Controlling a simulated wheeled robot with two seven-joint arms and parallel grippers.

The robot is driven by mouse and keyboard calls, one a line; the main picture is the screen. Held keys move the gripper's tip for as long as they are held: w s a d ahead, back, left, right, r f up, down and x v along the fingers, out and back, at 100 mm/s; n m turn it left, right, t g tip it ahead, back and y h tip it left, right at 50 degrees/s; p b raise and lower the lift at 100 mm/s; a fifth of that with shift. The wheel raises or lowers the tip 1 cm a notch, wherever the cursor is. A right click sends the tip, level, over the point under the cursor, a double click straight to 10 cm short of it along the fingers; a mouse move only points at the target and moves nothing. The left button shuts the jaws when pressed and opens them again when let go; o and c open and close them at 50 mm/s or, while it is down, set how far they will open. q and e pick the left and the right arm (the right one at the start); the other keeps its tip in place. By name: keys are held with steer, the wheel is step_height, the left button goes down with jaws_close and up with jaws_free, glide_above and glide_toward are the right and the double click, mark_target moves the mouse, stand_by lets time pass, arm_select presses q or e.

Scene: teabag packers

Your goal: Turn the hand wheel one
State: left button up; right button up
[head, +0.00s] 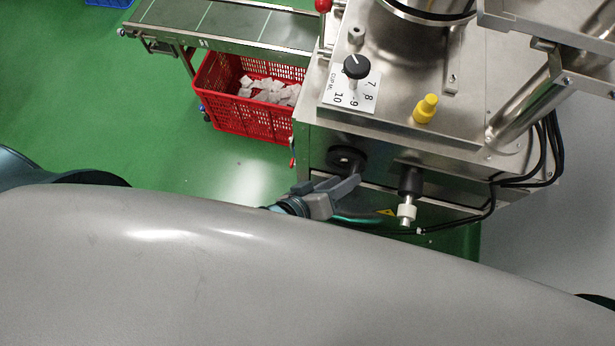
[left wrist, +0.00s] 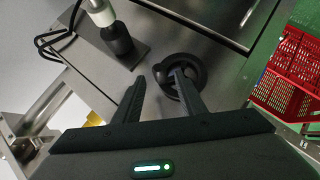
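The hand wheel (head: 346,158) is a black round wheel on the front face of the steel machine. My left gripper (head: 342,182) is just in front of and below it in the head view. I cannot tell whether the finger touches the wheel. My right gripper is not in view.
A black shaft with a white end (head: 407,212) sticks out right of the wheel. A black dial knob (head: 356,66) and a yellow knob (head: 425,108) are on the machine's top. A red crate (head: 240,122) with white teabags stands left. Black cables hang at right.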

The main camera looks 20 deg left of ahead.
arm_select(q)
steer(key=v, duration=1.1)
steer(key=shift+s+a+r, duration=0.2)
steer(key=shift+s, duration=0.1)
steer(key=shift+w+d, duration=0.1)
